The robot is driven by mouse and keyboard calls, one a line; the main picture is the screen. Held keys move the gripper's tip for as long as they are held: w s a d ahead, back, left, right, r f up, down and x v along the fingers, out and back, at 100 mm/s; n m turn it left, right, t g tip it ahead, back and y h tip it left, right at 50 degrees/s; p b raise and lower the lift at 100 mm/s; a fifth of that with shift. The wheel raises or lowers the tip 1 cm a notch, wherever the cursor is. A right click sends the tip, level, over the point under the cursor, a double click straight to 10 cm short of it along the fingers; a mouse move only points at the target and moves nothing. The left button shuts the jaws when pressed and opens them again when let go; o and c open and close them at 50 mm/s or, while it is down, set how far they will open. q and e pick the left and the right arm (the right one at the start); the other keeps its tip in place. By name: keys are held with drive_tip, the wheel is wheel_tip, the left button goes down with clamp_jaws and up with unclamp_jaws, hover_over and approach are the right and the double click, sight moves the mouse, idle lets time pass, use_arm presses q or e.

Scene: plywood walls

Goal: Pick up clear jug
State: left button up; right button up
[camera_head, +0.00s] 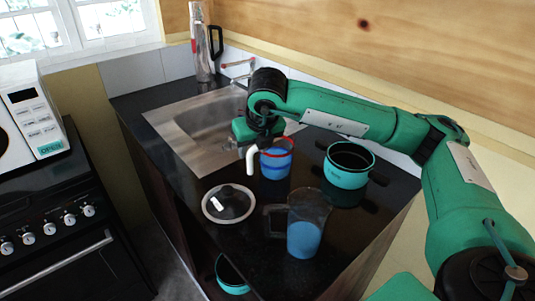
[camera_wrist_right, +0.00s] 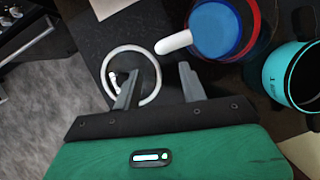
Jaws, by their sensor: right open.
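A clear, see-through jug (camera_head: 308,224) with a blue lower part and a dark handle on its left stands on the dark countertop in the head view. A red-rimmed blue vessel (camera_head: 277,160) with a white handle stands behind it; the vessel also shows in the wrist view (camera_wrist_right: 218,28). My right gripper (camera_head: 262,140) is above the counter by the red-rimmed vessel, apart from the clear jug. Its two fingers (camera_wrist_right: 157,82) are spread with nothing between them. I cannot make out the clear jug in the wrist view. My left gripper is not in view.
A round lid (camera_head: 230,203) with a pale rim lies left of the clear jug. A teal pot (camera_head: 347,166) stands to the right. A steel sink (camera_head: 200,128) is behind, with a tall flask (camera_head: 203,45) farther back. A stove (camera_head: 60,235) is at left.

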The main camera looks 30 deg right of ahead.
sight(251, 162)
drive_tip(key=x, duration=0.2)
drive_tip(key=p+x, duration=0.1)
drive_tip(key=x, duration=0.4)
drive_tip(key=shift+w+d+f+p, duration=0.1)
drive_tip(key=shift+d+f+p, duration=0.15)
drive_tip(key=shift+p, duration=0.1)
drive_tip(key=shift+w+a+f, duration=0.25)
drive_tip(key=shift+f, duration=0.05)
drive_tip(key=shift+s+d, duration=0.1)
drive_tip(key=shift+d, duration=0.1)
drive_tip(key=c, duration=0.5)
clamp_jaws()
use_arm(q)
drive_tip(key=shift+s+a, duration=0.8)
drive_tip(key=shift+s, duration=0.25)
use_arm(e)
drive_tip(key=shift+r, duration=0.1)
